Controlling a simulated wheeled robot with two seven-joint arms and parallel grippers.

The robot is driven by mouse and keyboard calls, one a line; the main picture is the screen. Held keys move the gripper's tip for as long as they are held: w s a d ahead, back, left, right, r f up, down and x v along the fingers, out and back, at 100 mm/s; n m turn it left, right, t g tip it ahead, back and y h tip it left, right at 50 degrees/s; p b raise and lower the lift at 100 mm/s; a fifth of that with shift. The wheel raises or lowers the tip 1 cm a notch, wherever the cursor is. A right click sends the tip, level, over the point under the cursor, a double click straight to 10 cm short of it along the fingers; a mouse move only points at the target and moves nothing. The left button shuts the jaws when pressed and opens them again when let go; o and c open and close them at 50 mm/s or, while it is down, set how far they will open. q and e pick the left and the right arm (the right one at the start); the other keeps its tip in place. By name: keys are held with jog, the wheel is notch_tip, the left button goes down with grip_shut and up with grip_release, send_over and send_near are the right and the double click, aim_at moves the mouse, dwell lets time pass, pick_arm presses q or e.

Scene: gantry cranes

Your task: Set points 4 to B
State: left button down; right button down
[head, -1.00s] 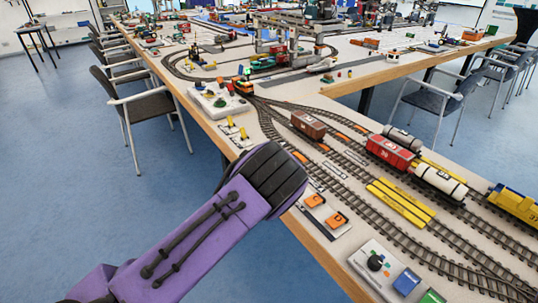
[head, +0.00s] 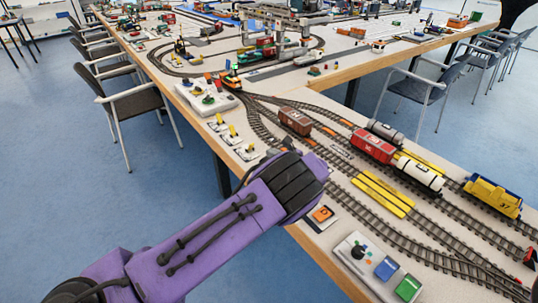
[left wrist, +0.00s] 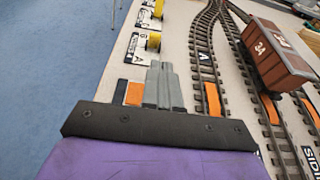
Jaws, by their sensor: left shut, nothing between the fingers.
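Several yellow point levers (head: 230,131) stand on small white plates along the table's left edge. An orange plate (head: 323,214) marked with a letter sits nearer, partly covered by my arm. My left gripper (left wrist: 165,78) is shut and empty, its fingertips over the plates beside an orange patch (left wrist: 134,93) and short of the yellow levers. My right gripper is out of view.
Tracks (head: 335,160) run right of the levers, with a brown wagon (head: 295,121), a red wagon (head: 372,146) and a yellow locomotive (head: 493,196). A control box (head: 357,250) with blue and green buttons stands in front. Chairs (head: 135,105) line the left.

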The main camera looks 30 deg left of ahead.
pick_arm(q)
jog(key=b, duration=0.5)
send_near(251, 147)
jog(key=w+a, duration=0.1)
jog(key=w+a+f, duration=0.1)
jog(key=a, duration=0.1)
jog(key=shift+w+a+f, duration=0.15)
jog(key=shift+w+f, duration=0.15)
jog(key=shift+w, duration=0.1)
jog(key=shift+w+a, duration=0.25)
jog(key=shift+a, duration=0.4)
jog(key=shift+r, duration=0.1)
